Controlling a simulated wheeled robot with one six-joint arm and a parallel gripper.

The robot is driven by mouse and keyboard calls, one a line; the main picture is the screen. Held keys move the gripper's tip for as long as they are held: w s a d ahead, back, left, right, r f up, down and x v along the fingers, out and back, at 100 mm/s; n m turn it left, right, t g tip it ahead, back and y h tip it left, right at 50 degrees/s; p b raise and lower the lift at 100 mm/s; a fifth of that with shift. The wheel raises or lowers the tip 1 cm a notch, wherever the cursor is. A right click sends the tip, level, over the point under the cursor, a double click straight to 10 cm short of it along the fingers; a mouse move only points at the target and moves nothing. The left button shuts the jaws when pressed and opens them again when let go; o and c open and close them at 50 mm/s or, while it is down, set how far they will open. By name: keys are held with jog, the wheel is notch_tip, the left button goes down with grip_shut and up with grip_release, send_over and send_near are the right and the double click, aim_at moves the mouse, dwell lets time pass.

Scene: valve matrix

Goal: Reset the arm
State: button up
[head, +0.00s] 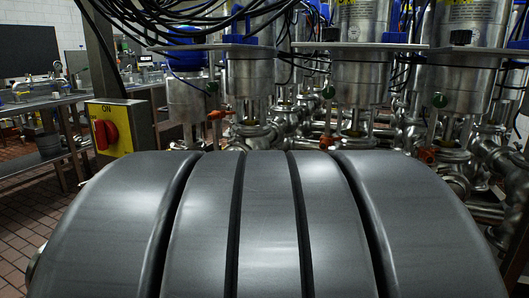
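The task names only my arm. Large, dark grey, rounded segments fill the lower middle of the head view; they look like part of my own body, close to the camera. My gripper does not show in this view, so its state and what it may hold cannot be seen.
Steel valve actuators (362,88) with blue tops and black cables stand close behind, over dense piping (265,135). A yellow switch box (122,128) with a red knob (106,134) is at left. Steel benches (70,100) stand farther left, above open tiled floor (30,205).

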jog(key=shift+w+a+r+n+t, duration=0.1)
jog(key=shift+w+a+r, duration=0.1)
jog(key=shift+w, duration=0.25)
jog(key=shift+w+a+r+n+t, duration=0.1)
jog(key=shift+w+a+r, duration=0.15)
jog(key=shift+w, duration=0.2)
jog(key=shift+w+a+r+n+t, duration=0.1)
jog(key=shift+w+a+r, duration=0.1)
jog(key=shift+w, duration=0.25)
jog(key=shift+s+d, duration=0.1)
